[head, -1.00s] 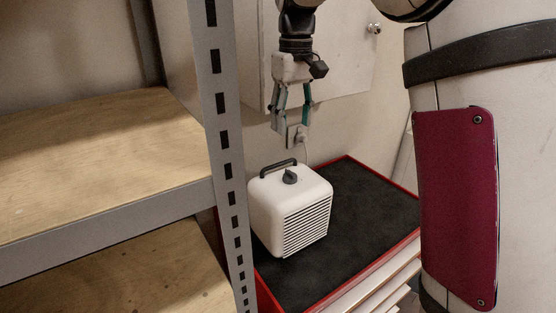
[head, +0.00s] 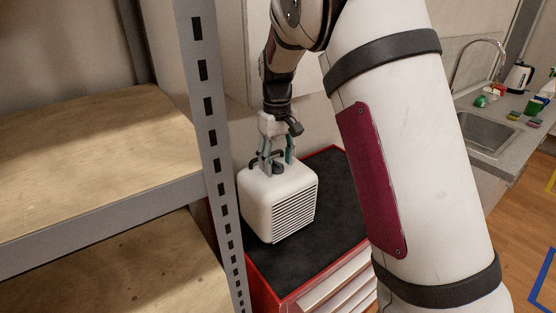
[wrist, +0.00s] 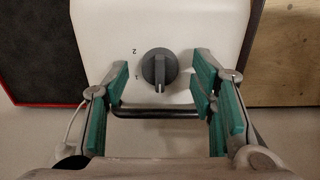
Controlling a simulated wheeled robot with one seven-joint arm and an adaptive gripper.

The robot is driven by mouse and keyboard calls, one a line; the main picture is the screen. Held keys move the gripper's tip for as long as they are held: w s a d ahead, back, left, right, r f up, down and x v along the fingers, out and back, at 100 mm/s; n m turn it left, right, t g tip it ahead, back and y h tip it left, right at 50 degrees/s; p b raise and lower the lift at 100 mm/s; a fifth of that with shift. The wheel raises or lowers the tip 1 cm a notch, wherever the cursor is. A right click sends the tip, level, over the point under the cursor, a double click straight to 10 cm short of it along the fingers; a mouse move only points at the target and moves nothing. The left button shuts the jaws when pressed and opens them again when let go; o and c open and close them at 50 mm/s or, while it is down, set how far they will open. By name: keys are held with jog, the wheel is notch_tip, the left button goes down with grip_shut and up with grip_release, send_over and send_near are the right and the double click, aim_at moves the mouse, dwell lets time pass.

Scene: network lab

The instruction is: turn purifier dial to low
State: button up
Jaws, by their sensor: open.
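The white purifier (head: 270,206) stands upright on the black top of a red tool cabinet, its slatted grille facing front right. In the wrist view its top (wrist: 205,35) carries a grey dial (wrist: 159,70) with marks "1" and "2" to its left; the pointer ridge points down toward the handle. A dark carry handle (wrist: 155,111) runs across below the dial. My gripper (head: 276,160) is just above the purifier's top, pointing down. In the wrist view my gripper (wrist: 161,95) is open, its green-padded fingers on either side of the dial, apart from it.
A grey shelf post (head: 209,130) with wooden shelves stands close on the left. The cabinet's black top (head: 335,205) is clear right of the purifier. A wall cabinet is behind. A sink counter (head: 480,140) with small items is at the far right.

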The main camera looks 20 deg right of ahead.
jog(key=shift+f, duration=0.3)
jog(key=c, duration=1.2)
jog(key=shift+m, duration=0.3)
jog(key=m, duration=0.5)
jog(key=shift+m, duration=0.3)
jog(key=m, duration=0.6)
